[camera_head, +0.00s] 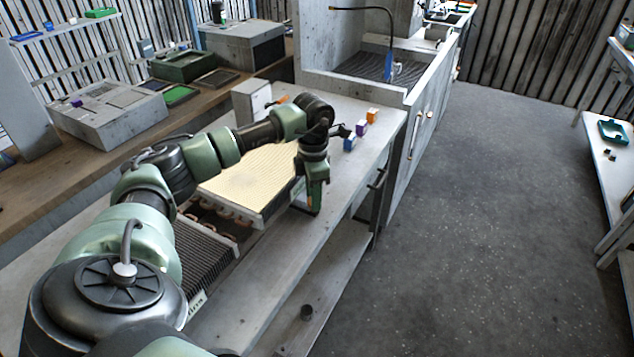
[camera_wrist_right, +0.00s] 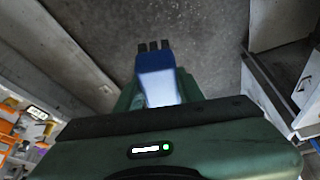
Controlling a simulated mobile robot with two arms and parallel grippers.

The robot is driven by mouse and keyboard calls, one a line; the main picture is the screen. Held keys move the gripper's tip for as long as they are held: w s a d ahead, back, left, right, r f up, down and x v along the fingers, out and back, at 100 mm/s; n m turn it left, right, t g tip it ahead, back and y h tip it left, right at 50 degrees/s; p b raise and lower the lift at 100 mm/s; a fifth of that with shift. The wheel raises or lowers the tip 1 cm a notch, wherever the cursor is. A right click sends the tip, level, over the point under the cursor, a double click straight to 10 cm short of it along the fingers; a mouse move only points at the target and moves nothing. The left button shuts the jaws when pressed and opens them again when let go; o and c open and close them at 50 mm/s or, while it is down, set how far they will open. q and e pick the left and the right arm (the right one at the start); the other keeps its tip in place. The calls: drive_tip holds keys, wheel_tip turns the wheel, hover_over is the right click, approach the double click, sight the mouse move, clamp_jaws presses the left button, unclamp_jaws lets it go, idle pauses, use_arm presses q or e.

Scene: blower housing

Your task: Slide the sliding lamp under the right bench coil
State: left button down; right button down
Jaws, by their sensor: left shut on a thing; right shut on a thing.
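Two bench coils lie on the grey bench. The nearer one (camera_head: 205,255) has dark fins. The farther, right one (camera_head: 255,180) has a bright cream top and copper bends along its near side. My left gripper (camera_head: 314,208) points down at the right edge of the cream-topped coil, low over the bench top. It is shut on what seems to be the sliding lamp, mostly hidden by the fingers and coil; how far under it sits I cannot tell. In the right wrist view my right gripper (camera_wrist_right: 156,92) is shut on a blue piece (camera_wrist_right: 156,64) with dark prongs.
Small blue (camera_head: 350,143), purple (camera_head: 361,128) and orange (camera_head: 372,115) blocks stand on the bench beyond my left gripper. A grey box (camera_head: 251,101) stands behind the coils. A sink (camera_head: 385,64) is at the back. The floor (camera_head: 490,200) to the right is clear.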

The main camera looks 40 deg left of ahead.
use_arm(q)
drive_tip(key=shift+w+a, duration=0.1)
use_arm(e)
drive_tip(key=shift+w, duration=0.15)
use_arm(q)
drive_tip(key=shift+r, duration=0.1)
drive_tip(key=shift+w, duration=0.1)
drive_tip(key=c, duration=1.4)
unclamp_jaws()
drive_tip(key=shift+o, duration=0.3)
use_arm(e)
drive_tip(key=shift+w, duration=0.1)
